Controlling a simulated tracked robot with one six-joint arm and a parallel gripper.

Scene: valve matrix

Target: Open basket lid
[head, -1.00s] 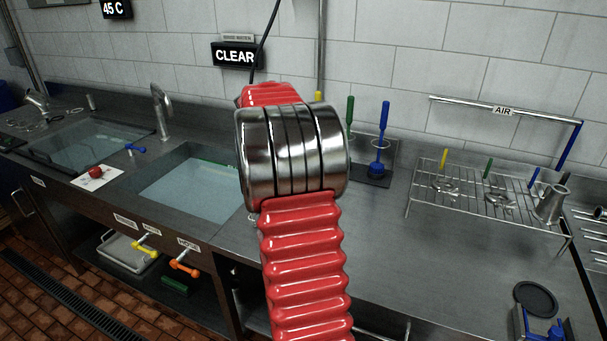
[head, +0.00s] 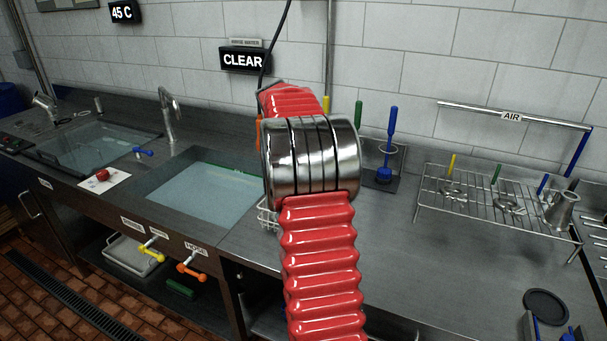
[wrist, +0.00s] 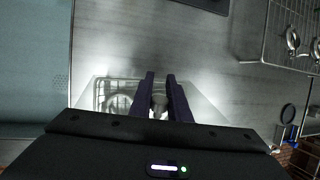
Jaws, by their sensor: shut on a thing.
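In the wrist view a small wire basket (wrist: 112,92) stands on the steel counter beside the sink, under my gripper. My gripper (wrist: 160,82) has its two dark fingers close together over the basket, with a narrow gap between them. A small greyish, rounded part shows in that gap and looks like part of the basket lid. The fingers and my wrist hide much of the basket, and I cannot tell how far the lid is raised. In the head view only a bit of the basket (head: 267,215) shows left of my red arm, which hides my gripper.
The rinse sink (head: 205,195) with water lies left of the basket. A wire rack (head: 490,205) with metal parts stands to the right, under an AIR bar (head: 512,117). Upright brushes (head: 384,172) stand at the back. The counter between basket and rack is clear.

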